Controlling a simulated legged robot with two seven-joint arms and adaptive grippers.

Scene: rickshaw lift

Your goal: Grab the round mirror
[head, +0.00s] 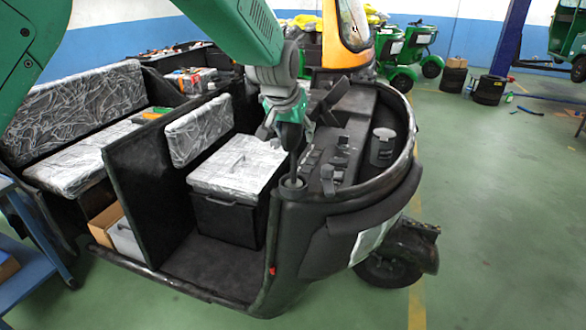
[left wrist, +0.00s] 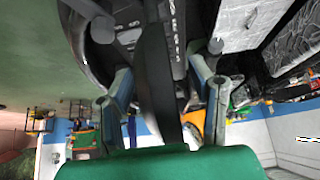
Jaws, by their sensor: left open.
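My left gripper (head: 294,130) hangs above the front rim of the black vehicle cab in the head view, below my green arm. In the left wrist view its two grey fingers (left wrist: 159,40) are spread apart and open. A long dark shape (left wrist: 155,85) stands between them, apart from both fingers; it looks like the round mirror seen nearly edge-on, but its round face does not show. In the head view the gripper and arm hide most of this spot, and I cannot make out the mirror clearly. My right gripper is in neither view.
The dashboard (head: 345,140) with switches lies just right of the gripper. A wrapped seat box (head: 238,168) and the cab's black side panel (head: 147,190) are to the left. A blue cart (head: 30,235) stands at the left edge.

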